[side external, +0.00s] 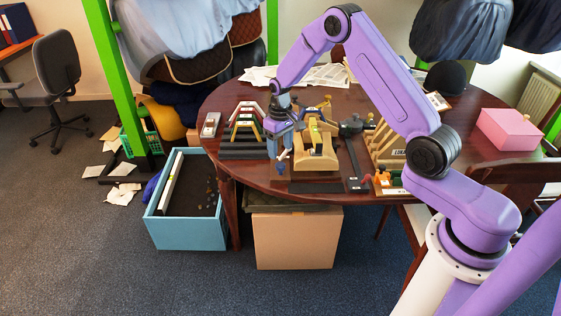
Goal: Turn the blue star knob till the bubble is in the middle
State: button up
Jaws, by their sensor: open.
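A tan wooden saddle fixture (317,162) stands on the round dark wood table, near its front edge. A small yellow-green piece (314,132) lies on top of it and may be the level; no bubble can be made out at this size. A small blue part (281,168), which looks like the star knob, sits at the fixture's front left. My gripper (284,154) points down just left of the fixture, close above the blue part. It is open. Whether its fingers touch the knob cannot be told.
Left of the fixture is a dark stepped rack (243,148) with coloured frames. Dark flat bars lie to its right, with a lettered wooden rack (390,152) beyond. A pink box (508,131) stands at the right. A blue bin (186,232) is on the floor.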

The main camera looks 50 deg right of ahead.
aim_at(280, 164)
jog(key=shift+f, duration=3.15)
jog(key=c, duration=1)
jog(key=shift+c, duration=0.2)
